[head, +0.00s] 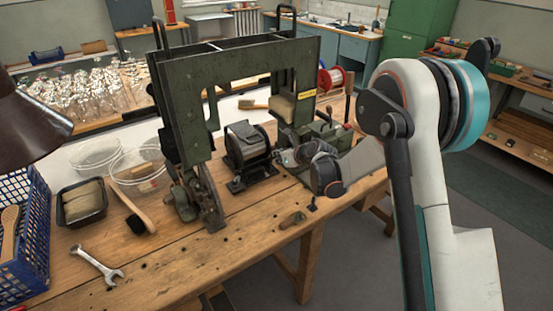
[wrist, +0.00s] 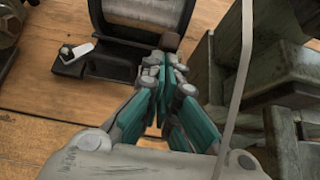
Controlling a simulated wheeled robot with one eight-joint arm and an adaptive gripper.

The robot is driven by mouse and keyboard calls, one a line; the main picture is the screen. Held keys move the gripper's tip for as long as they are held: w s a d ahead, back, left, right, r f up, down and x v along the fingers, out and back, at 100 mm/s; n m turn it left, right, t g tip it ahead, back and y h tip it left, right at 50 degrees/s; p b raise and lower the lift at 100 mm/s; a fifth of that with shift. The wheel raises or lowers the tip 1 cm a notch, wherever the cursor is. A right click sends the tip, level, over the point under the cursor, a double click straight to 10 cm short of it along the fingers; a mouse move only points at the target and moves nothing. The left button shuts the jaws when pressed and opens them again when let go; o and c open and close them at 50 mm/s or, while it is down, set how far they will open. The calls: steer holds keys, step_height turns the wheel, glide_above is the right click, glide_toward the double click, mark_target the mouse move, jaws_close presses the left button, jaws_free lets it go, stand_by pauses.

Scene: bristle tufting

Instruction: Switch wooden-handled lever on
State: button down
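My gripper (head: 287,157) reaches in from the right, low over the bench beside the wire spool unit. In the wrist view its teal fingers (wrist: 165,72) converge and their tips look shut together. A brown knob-like piece (wrist: 170,41) shows just beyond the fingertips, in front of the spool; it may be the lever's wooden handle. I cannot tell whether the fingertips touch it. A small brown wooden piece (head: 292,219) sits near the bench's front edge; I cannot tell whether it is a lever.
The wire spool unit (head: 247,150) stands mid-bench under a green machine frame (head: 240,62). A green machine (head: 325,133) is right of my gripper. A wrench (head: 97,266), brush (head: 135,214) and blue crate (head: 38,240) lie left. The front bench top (head: 230,250) is largely clear.

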mark_target(273, 147)
steer(key=shift+w+a+r, duration=0.45)
steer(key=shift+w+a, duration=0.1)
steer(key=shift+w, duration=0.3)
steer(key=shift+w+a+r, duration=0.4)
steer(key=shift+w+a, duration=0.15)
steer(key=shift+w, duration=0.25)
